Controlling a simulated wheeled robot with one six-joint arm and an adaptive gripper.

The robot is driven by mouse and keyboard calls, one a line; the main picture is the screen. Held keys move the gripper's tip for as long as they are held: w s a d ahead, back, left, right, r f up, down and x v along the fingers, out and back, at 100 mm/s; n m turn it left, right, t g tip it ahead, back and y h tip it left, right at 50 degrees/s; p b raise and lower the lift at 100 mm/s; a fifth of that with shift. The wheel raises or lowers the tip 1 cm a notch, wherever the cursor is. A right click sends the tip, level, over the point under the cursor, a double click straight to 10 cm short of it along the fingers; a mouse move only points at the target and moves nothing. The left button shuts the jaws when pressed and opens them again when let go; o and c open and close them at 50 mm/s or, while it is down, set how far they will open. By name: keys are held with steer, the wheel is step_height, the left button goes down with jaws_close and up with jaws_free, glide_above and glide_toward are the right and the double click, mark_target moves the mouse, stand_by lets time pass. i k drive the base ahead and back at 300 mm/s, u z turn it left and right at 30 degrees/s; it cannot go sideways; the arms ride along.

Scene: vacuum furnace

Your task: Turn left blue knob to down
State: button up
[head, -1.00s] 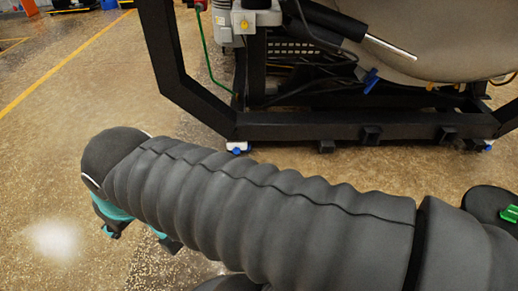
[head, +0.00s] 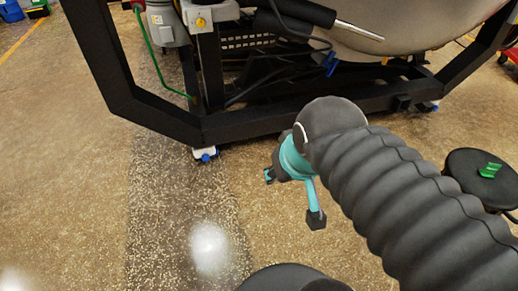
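My gripper (head: 292,197) has teal and dark parts and hangs over the floor in front of the furnace frame. Its two finger ends show well apart with nothing between them. A blue handle-like part (head: 331,63) sits under the large grey vessel, up and to the right of my gripper. A small blue part on a white foot (head: 205,153) shows low on the frame, left of my gripper. I cannot tell which blue part is the left blue knob, or how it is turned.
The black furnace frame (head: 250,124) spans the back, with dark cables and a green hose (head: 155,65) behind it. A grey box with a yellow button (head: 200,22) is at upper left. A black stool-like disc with a green item (head: 489,170) is at right. Floor at left is clear.

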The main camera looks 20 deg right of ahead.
mark_target(206, 157)
steer(key=z, duration=0.75)
steer(key=i, duration=1.8)
steer(key=u, duration=3)
